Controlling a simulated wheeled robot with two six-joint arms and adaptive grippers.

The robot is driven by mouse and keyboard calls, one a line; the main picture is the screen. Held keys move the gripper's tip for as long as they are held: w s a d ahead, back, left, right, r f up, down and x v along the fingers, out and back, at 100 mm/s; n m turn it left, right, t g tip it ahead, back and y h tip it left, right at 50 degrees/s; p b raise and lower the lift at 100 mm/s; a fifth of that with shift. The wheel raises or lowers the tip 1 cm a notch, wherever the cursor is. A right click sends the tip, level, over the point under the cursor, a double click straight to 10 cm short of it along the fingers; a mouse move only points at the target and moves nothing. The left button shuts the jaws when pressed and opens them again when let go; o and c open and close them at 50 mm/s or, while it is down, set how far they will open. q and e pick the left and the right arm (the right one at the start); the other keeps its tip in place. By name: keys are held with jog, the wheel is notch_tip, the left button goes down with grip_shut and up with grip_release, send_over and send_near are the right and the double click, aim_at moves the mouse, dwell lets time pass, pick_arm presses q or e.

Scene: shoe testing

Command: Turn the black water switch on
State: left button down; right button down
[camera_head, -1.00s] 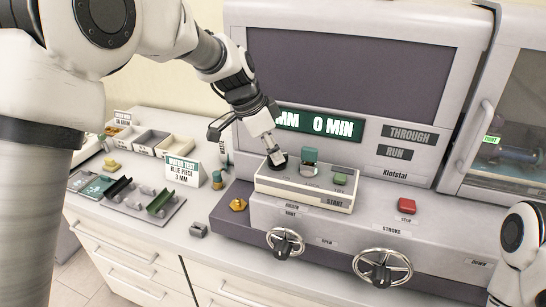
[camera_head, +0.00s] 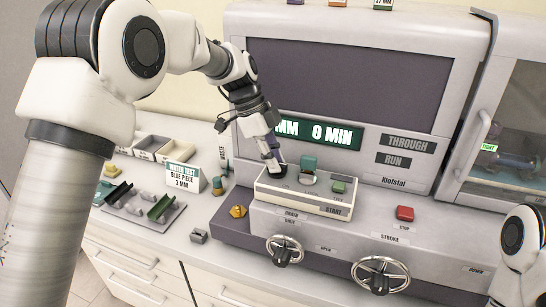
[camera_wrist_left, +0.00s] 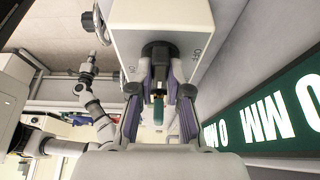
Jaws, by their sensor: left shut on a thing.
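The black water switch (camera_wrist_left: 157,52) is a round knob on the pale face of the control box (camera_head: 322,207), with ON and OFF lettering on either side. In the head view it is mostly hidden behind my fingers at the box's left end. My left gripper (camera_wrist_left: 160,82) is shut on the switch, one finger on each side. In the head view the left gripper (camera_head: 274,167) comes down to it from above. My right gripper is out of the head view. A far arm end in the wrist view is too small to read.
A teal piece (camera_head: 309,162) and green START button (camera_head: 339,187) are on the box, right of the switch. A red STOP button (camera_head: 405,213) and two handwheels (camera_head: 285,251) (camera_head: 381,275) are lower. The green display (camera_head: 320,132) stands close behind. Trays and a sign (camera_head: 181,177) are left.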

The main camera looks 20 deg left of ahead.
pick_arm(q)
jog(key=shift+s+f, duration=0.1)
jog(key=shift+f, duration=0.1)
jog(key=c, duration=1.1)
grip_release()
jog(key=shift+d, duration=0.1)
jog(key=shift+d+r, duration=0.1)
jog(key=shift+d, duration=0.05)
jog(key=v, duration=1.2)
